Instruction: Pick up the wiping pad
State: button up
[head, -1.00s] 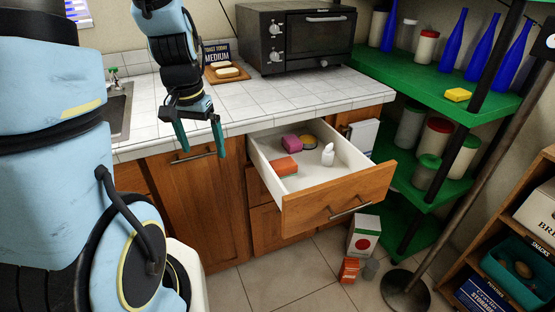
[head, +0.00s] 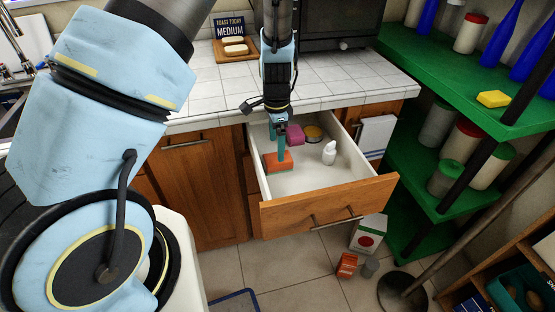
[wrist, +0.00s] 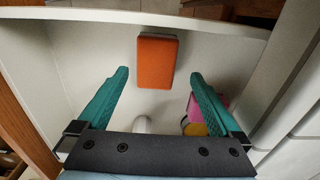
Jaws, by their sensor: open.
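An orange pad (head: 275,163) with a darker underside lies flat in the open drawer, at its left. In the wrist view the orange pad (wrist: 157,58) lies just beyond and between my fingertips, apart from both fingers. My gripper (head: 282,145) points down into the drawer above the pad, and in the wrist view my gripper (wrist: 159,76) has its teal fingers spread and empty. A pink block (head: 295,136) lies behind the pad. In the head view my fingers hide part of the orange pad.
The white-walled drawer (head: 330,195) also holds a yellow round item (head: 313,132) and a white bottle (head: 329,153). The tiled counter (head: 340,85) is behind and above it. A yellow sponge (head: 494,98) lies on the green shelf (head: 440,82) at right.

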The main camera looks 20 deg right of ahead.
jog(key=f, duration=0.1)
jog(key=f+p, duration=0.1)
jog(key=f, duration=0.1)
jog(key=f+p, duration=0.1)
jog(key=shift+s+f, duration=0.3)
jog(key=shift+f, duration=0.1)
jog(key=shift+d+f, duration=0.1)
jog(key=shift+f, duration=0.55)
jog(key=c, duration=1.4)
jog(key=shift+r, duration=0.1)
notch_tip(320, 180, up, 10)
jog(key=shift+f+b, duration=0.1)
jog(key=shift+b, duration=1)
